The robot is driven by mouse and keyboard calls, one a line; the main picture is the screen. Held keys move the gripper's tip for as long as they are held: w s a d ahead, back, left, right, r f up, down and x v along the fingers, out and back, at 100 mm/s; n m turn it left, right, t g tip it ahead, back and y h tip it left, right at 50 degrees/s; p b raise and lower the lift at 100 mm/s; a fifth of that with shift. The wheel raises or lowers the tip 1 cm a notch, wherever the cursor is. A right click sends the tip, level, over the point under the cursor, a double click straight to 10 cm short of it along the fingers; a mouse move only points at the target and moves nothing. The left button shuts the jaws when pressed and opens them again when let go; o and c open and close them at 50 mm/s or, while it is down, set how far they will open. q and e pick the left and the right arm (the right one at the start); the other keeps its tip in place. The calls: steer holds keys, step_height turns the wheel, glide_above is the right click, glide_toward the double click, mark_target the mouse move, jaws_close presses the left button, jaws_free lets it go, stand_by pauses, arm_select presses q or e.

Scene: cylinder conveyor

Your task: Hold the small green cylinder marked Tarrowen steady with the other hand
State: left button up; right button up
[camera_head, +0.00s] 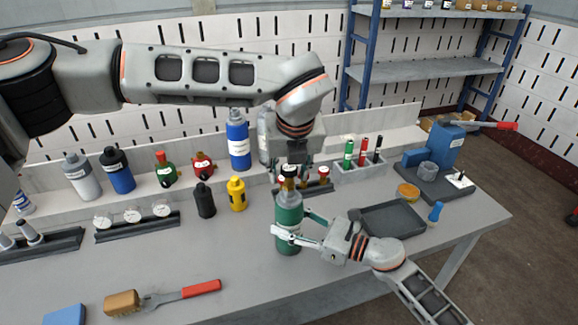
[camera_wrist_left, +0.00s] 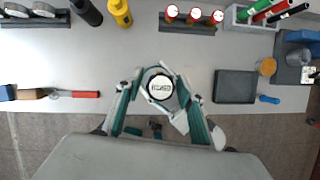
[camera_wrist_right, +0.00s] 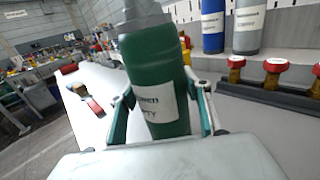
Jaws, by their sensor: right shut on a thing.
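The small green cylinder (camera_head: 289,215) stands upright near the table's front edge. My left gripper (camera_head: 290,174) points down just above the cylinder. In the left wrist view its fingers are apart, with the cylinder's labelled top (camera_wrist_left: 160,87) between them.
Behind the cylinder is a dark rack with red-capped valves (camera_wrist_left: 194,15). A dark tray (camera_head: 392,218) lies to the right. A yellow bottle (camera_head: 237,193) and a black bottle (camera_head: 204,200) stand to the left.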

arm_select(q)
steer(key=shift+f, duration=0.35)
stand_by(0.3)
jaws_close()
jaws_free()
steer(key=shift+r, duration=1.3)
